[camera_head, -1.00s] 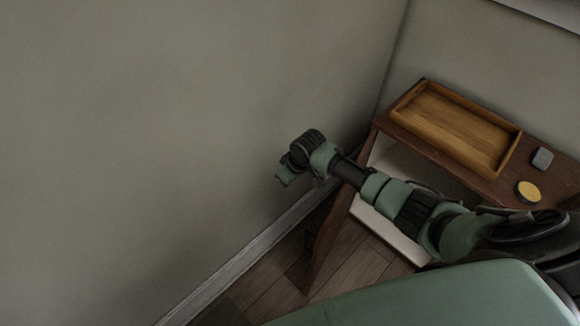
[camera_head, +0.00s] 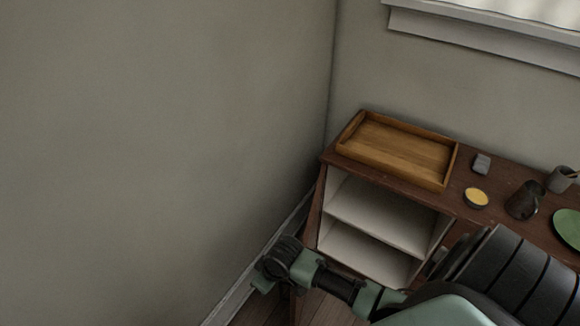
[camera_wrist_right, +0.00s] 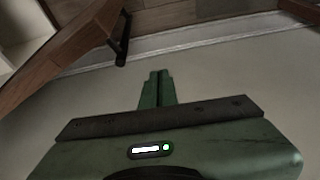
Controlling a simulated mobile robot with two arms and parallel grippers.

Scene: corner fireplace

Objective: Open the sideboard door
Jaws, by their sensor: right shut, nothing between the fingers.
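The brown sideboard (camera_head: 437,198) stands in the corner, with its white shelved compartment exposed. Its door (camera_head: 311,222) is swung open at the compartment's left side, seen nearly edge-on and partly hidden by my arm. In the right wrist view the door (camera_wrist_right: 62,50) slants across the upper left, with a black handle (camera_wrist_right: 123,38) on its face. My right gripper (camera_head: 261,284) is beside the open door, near the left wall. Its green fingers (camera_wrist_right: 158,76) are shut and empty, apart from the handle. My left gripper is not in view.
A wooden tray (camera_head: 398,151), a small grey block (camera_head: 481,163), a round yellow-topped tin (camera_head: 476,197), a dark mug (camera_head: 524,200) and a green plate (camera_head: 570,230) are on the sideboard top. The left wall (camera_head: 150,150) and baseboard (camera_head: 238,294) limit room beside the door.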

